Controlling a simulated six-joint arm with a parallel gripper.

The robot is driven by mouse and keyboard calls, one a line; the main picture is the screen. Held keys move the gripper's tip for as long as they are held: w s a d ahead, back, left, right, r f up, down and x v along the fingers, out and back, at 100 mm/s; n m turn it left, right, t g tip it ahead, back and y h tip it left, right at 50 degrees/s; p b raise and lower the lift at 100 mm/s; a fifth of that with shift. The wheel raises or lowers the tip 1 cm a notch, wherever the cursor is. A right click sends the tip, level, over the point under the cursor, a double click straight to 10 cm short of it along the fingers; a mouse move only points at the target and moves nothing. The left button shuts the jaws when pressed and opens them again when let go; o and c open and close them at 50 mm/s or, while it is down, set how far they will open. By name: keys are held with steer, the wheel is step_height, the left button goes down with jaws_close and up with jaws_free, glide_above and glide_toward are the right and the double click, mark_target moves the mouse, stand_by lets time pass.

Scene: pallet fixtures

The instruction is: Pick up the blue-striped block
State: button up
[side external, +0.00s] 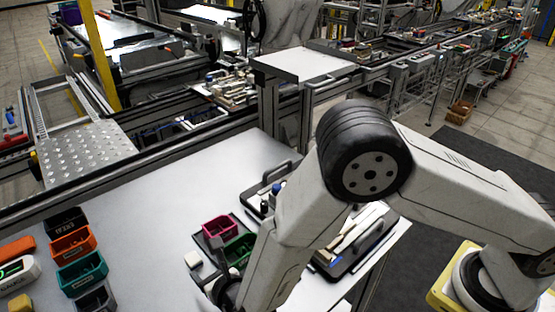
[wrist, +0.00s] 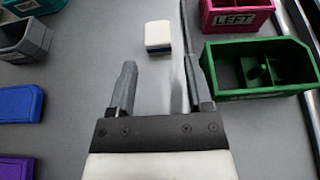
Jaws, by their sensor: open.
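The blue-striped block (wrist: 158,36) is a small white block with a dark blue band along its lower side. It lies alone on the grey table, ahead of my fingertips in the wrist view. In the side view a small white block (side external: 193,259) lies left of my gripper, and its stripe cannot be made out there. My gripper (wrist: 157,75) is open and empty, its two fingers pointing toward the block with a gap between them and it. In the side view my gripper is low at the bottom edge, partly hidden by my arm.
A green divided bin (wrist: 258,68) stands close to the right finger, with a magenta bin (wrist: 236,16) marked LEFT beyond it. A grey bin (wrist: 24,42) and a blue piece (wrist: 20,103) are at the left. An orange bin (side external: 73,243) stands further left; table between is clear.

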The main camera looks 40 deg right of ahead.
mark_target(193, 259)
steer(key=shift+x, duration=1.3)
steer(key=shift+x, duration=2.6)
steer(key=shift+a, duration=0.15)
jaws_close()
